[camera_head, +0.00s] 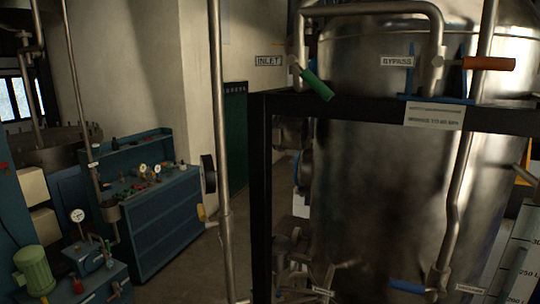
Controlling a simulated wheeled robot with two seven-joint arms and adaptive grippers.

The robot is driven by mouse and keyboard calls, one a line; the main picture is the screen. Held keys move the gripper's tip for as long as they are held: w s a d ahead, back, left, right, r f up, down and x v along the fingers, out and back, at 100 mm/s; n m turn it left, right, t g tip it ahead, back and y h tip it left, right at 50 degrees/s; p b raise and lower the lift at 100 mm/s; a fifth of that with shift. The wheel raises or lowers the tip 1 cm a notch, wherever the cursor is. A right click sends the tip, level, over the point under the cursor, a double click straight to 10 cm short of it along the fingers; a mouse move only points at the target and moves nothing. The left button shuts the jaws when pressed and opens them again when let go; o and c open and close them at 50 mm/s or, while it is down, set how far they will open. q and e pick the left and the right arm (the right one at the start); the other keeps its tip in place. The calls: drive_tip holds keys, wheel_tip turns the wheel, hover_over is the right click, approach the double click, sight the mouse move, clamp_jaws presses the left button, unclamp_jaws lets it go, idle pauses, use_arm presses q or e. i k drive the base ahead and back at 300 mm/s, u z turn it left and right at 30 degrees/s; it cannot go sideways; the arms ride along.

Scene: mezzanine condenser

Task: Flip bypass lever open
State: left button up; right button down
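The bypass lever (488,63) has an orange grip and lies about horizontal, pointing right. It comes off a valve on the bent steel pipe (437,60) in front of the large tank. A white BYPASS label (396,62) is just left of that pipe. Left of it, under the INLET label (269,61), a green lever (317,84) slants down to the right. Neither of my grippers is in view.
A dark frame (262,190) with a top beam stands in front of the steel tank (380,180). A vertical pipe (224,170) crosses the view in front. A blue bench (160,215) and green motor (35,268) are at left. A blue handle (407,286) sits low.

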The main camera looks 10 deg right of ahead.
sight(472, 62)
drive_tip(key=z, duration=0.5)
drive_tip(key=i, duration=0.4)
drive_tip(key=z, duration=0.6)
